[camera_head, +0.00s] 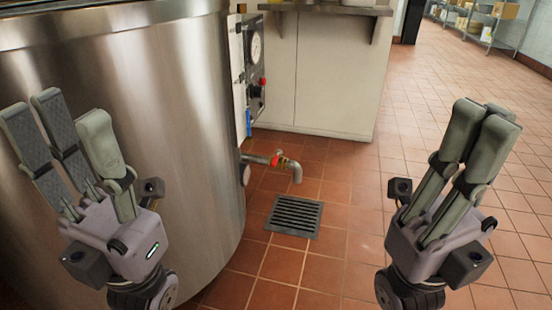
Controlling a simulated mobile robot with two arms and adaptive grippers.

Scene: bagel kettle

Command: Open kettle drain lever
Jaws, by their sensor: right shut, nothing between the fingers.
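The large steel kettle (165,130) fills the left side of the view. Low on its right side a drain pipe (295,172) sticks out and bends down. A small red part with some yellow (278,161) sits on this pipe and looks like the drain lever; its exact position is too small to tell. My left gripper (68,112) is raised in front of the kettle wall, open and empty, fingers up. My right gripper (480,118) is raised over the floor at the right, its fingers together and empty. Both are apart from the drain.
A floor grate (294,216) lies below the drain pipe. A control panel with a gauge (256,47), a red knob and a blue handle (248,122) is on the kettle's side. A counter (335,75) stands behind. Tiled floor (410,120) is clear toward distant shelves (488,22).

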